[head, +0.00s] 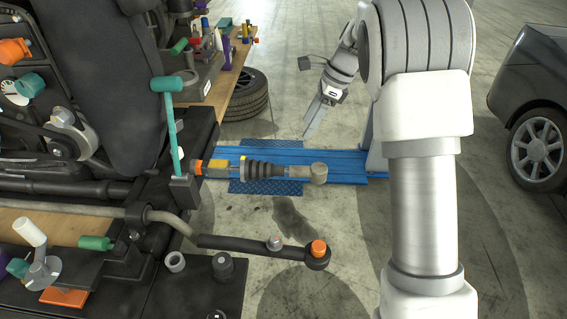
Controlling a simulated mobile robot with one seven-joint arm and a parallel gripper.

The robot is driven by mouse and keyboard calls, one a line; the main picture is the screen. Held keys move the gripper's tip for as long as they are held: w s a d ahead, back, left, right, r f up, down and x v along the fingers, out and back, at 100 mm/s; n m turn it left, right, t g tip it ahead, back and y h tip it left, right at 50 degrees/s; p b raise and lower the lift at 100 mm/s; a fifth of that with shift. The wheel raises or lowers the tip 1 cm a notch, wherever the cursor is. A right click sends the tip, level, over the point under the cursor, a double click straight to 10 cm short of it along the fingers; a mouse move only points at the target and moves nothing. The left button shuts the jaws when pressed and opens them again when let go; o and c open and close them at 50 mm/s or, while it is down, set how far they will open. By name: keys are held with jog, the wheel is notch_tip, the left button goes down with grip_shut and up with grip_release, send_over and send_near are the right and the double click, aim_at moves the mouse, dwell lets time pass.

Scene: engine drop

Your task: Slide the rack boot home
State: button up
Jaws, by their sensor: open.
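The rack boot (264,170) is a black ribbed bellows lying sideways on a horizontal shaft in the middle of the head view. To its left are a yellow-marked metal section (217,168) and an orange ring (197,167) at the dark frame. To its right a rod (298,173) runs to a blunt, round grey-brown end (319,173). My gripper (314,125) is open, pointing down and slightly left, above and to the right of the boot in the picture. It appears apart from the boot and empty. Its finger gap is hard to see from this side.
A teal-handled tool (169,110) stands upright left of the boot. A black tie rod (250,244) with an orange cap sticks out below it in the picture. A blue lift platform (345,160) lies behind, with a tyre (248,97). A car (535,110) stands far right.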

aim_at(283, 167)
jog(key=x, duration=1.7)
jog(key=shift+a+f, duration=0.1)
grip_shut()
dwell(0.8)
